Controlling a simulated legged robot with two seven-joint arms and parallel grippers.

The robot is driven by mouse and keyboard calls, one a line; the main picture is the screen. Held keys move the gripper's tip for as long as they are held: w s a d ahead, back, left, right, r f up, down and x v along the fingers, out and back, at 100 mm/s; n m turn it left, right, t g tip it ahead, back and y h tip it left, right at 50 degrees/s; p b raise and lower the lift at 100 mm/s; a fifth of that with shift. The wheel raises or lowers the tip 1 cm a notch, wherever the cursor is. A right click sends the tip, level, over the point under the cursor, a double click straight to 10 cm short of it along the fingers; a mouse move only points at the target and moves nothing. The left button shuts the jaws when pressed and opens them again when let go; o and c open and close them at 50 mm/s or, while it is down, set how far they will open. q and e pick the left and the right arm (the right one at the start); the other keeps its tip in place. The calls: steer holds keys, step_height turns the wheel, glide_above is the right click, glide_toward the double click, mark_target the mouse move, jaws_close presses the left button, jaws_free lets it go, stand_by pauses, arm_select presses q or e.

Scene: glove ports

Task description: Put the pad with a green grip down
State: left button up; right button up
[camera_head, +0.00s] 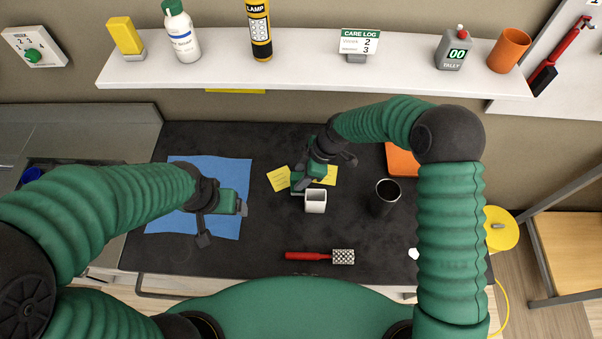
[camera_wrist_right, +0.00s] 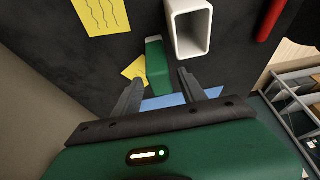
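A green block (camera_head: 297,183), apparently the pad with the green grip, is at the white square cup's left on the dark mat. In the right wrist view the green block (camera_wrist_right: 157,68) shows between and just beyond the fingertips, with a gap on both sides. My right gripper (camera_head: 322,163) is above it with its fingers apart; the fingers (camera_wrist_right: 158,82) look empty. The pad's underside is hidden. My left gripper (camera_head: 222,222) is over the blue cloth (camera_head: 178,220); its fingers do not show clearly enough to tell their state.
The white square cup (camera_head: 316,208) stands close to the green block. Yellow notes (camera_head: 279,179) lie behind. A black cup (camera_head: 384,198) and orange item (camera_head: 402,160) are at right. A red-handled tool (camera_head: 306,256) lies in front. A shelf (camera_head: 310,73) runs above the back.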

steer(key=shift+r, duration=0.2)
steer(key=b+v, duration=0.3)
steer(key=v, duration=0.9)
steer(key=s+d+f+m+t+h, duration=0.2)
steer(key=s+d+m+h, duration=0.2)
steer(key=s+d+m, duration=1.2)
steer(key=shift+s+d+f+m+t, duration=0.3)
steer(key=shift+d+m, duration=0.3)
steer(key=shift+m, duration=0.4)
steer(key=shift+w+f, duration=0.15)
steer(key=shift+s+b+x, duration=0.2)
steer(key=shift+b+x, duration=0.6)
steer(key=shift+b, duration=0.05)
steer(key=shift+s+b+x, duration=0.15)
steer(key=shift+b+x, duration=0.6)
steer(key=shift+b, duration=0.15)
steer(key=shift+s+b+x, duration=0.2)
steer(key=shift+b+x, duration=0.6)
steer(key=shift+b, duration=0.05)
